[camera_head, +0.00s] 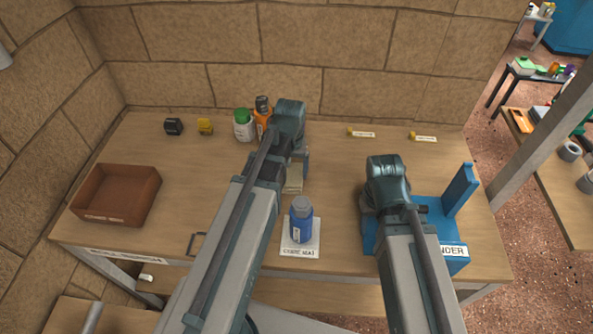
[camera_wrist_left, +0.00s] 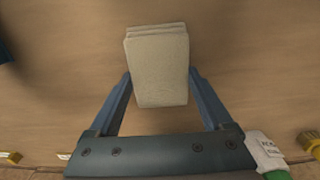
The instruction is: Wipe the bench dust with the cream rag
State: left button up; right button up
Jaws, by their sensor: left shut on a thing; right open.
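The cream rag (camera_head: 293,181) is a folded, pale block in my left gripper (camera_head: 295,165), over the middle of the wooden bench (camera_head: 335,160). In the left wrist view the rag (camera_wrist_left: 158,60) sits between the two blue fingers of my left gripper (camera_wrist_left: 160,82), which are shut on it. I cannot tell whether the rag touches the bench. My right gripper (camera_head: 380,208) is open above the blue holder at the right; its fingertips are mostly hidden by my arm. I cannot make out any dust patch on the bench.
A blue bottle (camera_head: 301,222) stands on a white mat (camera_head: 300,251) in front of the rag. A blue holder (camera_head: 459,190) is at the right, a brown tray (camera_head: 120,200) at the left. A green-capped bottle (camera_head: 243,125) and an orange bottle (camera_head: 262,118) stand behind my left arm.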

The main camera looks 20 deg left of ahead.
pick_arm(q)
jog(key=shift+s+a+f, duration=0.1)
jog(key=shift+s+a, duration=0.05)
jog(key=shift+a, duration=0.35)
jog(key=shift+s+a, duration=0.15)
jog(key=shift+a, duration=0.3)
pick_arm(e)
jog(key=shift+f, duration=0.1)
pick_arm(q)
jog(key=shift+s+a, duration=0.15)
jog(key=shift+a, duration=0.75)
jog(key=shift+s+a, duration=0.15)
jog(key=shift+a, duration=0.7)
jog(key=shift+s+a, duration=0.2)
jog(key=shift+a, duration=0.6)
jog(key=shift+s+a, duration=0.15)
jog(key=shift+a, duration=0.65)
pick_arm(e)
jog(key=shift+r, duration=0.2)
pick_arm(q)
jog(key=shift+r, duration=0.2)
notch_tip(320, 180, up, 6)
jog(key=p, duration=0.6)
pick_arm(e)
notch_tip(320, 180, up, 6)
